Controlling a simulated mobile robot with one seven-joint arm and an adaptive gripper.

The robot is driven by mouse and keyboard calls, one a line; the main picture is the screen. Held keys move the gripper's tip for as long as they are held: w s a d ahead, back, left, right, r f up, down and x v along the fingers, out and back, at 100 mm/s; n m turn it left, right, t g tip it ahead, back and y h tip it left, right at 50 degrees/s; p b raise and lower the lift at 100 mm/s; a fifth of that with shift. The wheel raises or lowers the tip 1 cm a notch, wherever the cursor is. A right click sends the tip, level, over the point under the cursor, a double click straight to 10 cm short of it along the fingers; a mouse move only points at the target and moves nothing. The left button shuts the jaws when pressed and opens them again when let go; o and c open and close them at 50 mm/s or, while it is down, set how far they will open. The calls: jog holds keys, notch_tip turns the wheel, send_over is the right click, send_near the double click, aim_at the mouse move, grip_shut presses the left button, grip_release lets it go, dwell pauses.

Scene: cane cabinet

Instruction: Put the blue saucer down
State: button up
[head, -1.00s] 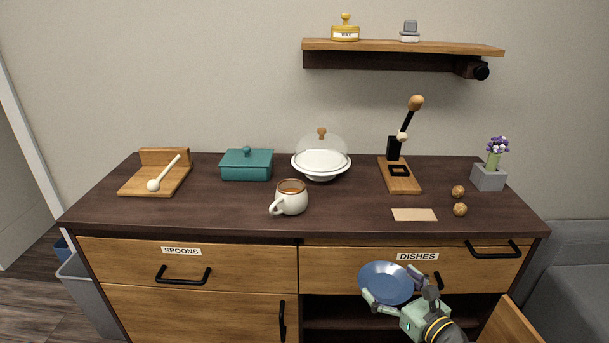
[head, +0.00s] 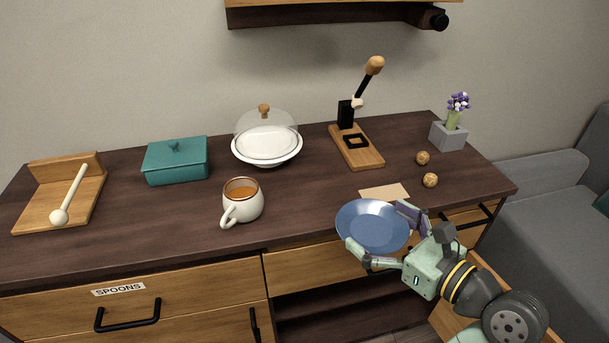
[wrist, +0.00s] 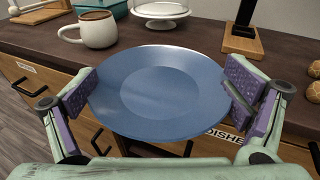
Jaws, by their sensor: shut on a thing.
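The blue saucer (head: 372,227) is held level, right side up, in my gripper (head: 382,238) in front of the cabinet top's front edge. In the wrist view the saucer (wrist: 160,95) fills the middle, with a purple-padded finger of my gripper (wrist: 163,100) against its rim on each side. The saucer hides part of the DISHES label and drawer front. The dark cabinet top (head: 300,205) lies just beyond the saucer.
A white mug (head: 243,203) of brown drink stands left of the saucer near the edge. A tan card (head: 384,192) lies just behind it. Two walnut-like balls (head: 430,180) and a grey planter (head: 449,136) are at right. Bare top lies between mug and card.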

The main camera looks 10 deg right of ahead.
jog(key=p, duration=0.2)
send_over(345, 199)
jog(key=shift+f, duration=0.7)
jog(key=shift+f+p, duration=0.55)
jog(key=shift+f, duration=1.25)
jog(key=shift+f, duration=0.1)
jog(key=o, duration=0.9)
jog(key=shift+o, duration=0.2)
